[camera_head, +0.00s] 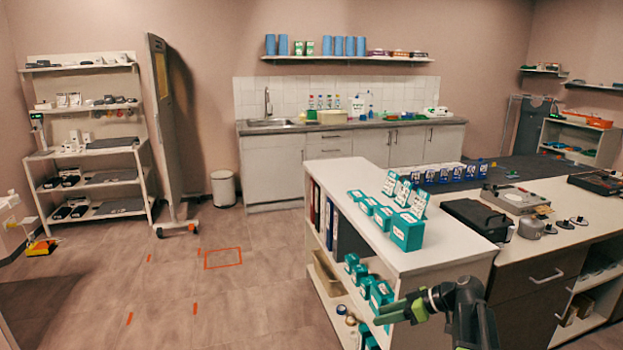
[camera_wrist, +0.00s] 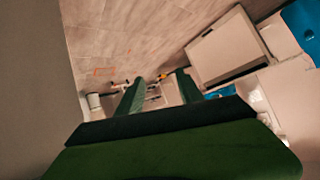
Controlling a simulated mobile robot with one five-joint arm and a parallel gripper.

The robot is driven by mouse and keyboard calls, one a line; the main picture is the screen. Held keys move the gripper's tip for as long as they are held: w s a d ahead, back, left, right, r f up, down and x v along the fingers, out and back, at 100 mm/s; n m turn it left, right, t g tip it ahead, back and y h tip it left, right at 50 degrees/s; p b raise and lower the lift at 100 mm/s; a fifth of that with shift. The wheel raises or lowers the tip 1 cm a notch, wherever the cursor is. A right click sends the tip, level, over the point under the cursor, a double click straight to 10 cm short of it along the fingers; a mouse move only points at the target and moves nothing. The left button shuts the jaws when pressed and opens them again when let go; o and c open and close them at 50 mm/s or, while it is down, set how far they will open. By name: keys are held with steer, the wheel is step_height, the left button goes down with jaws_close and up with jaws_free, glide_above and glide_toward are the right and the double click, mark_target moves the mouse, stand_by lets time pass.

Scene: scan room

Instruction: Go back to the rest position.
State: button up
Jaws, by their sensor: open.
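My gripper (camera_head: 404,308) has green fingers and shows at the lower right of the head view, in front of the white shelf unit's near end. It points left, and nothing shows between its fingers. In the wrist view the two green fingers of my gripper (camera_wrist: 160,92) stand apart with a gap between them. The dark arm behind it reaches in from the bottom edge of the head view.
A white shelf unit (camera_head: 440,262) with teal boxes (camera_head: 407,232) on top and on its shelves stands close to my gripper. A counter (camera_head: 571,228) with devices adjoins it at right. The floor (camera_head: 150,285) at left is open, with orange marks.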

steer(key=s+a+f+m+g+h, duration=0.25)
steer(key=s+a+f, duration=0.2)
steer(key=a, duration=0.25)
steer(key=s+a+f+m+g+h, duration=0.1)
steer(key=s+a+f+g+h, duration=0.1)
steer(key=s+a+f+h, duration=0.4)
steer(key=s+d+m+h, duration=0.1)
steer(key=d+m+h, duration=0.1)
steer(key=d+m, duration=0.45)
step_height(320, 180, up, 15)
steer(key=m+p, duration=0.1)
steer(key=p, duration=1.3)
steer(key=shift+a+f, duration=0.15)
steer(key=shift+a, duration=0.15)
